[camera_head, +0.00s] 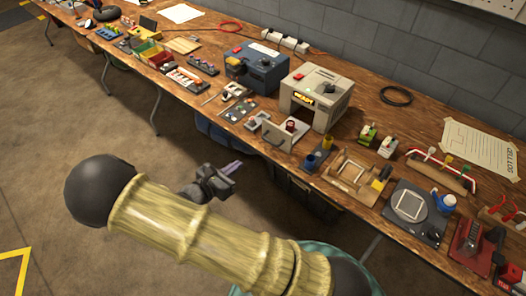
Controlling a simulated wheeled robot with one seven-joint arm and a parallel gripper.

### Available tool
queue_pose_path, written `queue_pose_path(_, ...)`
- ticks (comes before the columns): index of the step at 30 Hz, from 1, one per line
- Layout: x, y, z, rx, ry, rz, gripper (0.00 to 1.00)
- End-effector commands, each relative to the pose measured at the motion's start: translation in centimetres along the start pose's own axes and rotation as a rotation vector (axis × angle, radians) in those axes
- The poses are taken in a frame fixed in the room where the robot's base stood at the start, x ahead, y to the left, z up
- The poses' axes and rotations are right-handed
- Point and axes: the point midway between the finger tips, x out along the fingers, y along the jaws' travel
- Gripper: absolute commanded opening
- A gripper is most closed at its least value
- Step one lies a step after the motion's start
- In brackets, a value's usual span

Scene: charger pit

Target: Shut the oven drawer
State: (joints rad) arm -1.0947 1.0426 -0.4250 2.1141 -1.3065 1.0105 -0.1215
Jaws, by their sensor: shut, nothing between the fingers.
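The oven is a beige box (319,92) on the workbench, with a lit display reading READY and a dark opening below it. The oven drawer (284,136) stands out from the oven toward the bench's front edge, with its pale front panel and a dark handle facing me. A small red and dark item (291,125) shows at the drawer. My gripper (238,167) is shut and empty. It appears in front of the bench, left of and below the drawer in the picture, apart from it. My arm covers the lower middle of the view.
A dark blue-grey machine (257,69) stands left of the oven. A small blue cup (309,162) and a wooden frame (356,176) sit to the right of the drawer near the bench edge. Small parts lie to its left. The floor (75,120) left of my arm is clear.

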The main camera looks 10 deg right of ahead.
Motion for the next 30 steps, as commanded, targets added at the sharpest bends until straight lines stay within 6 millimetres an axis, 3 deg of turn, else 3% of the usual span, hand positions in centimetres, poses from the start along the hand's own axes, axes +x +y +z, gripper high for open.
queue_pose_path(11,1.0,-0.1,0.1,0.002,0.004,-0.005,0.0)
queue_pose_path(30,11.7,-0.3,0.1,0.002,0.004,-0.011,0.0)
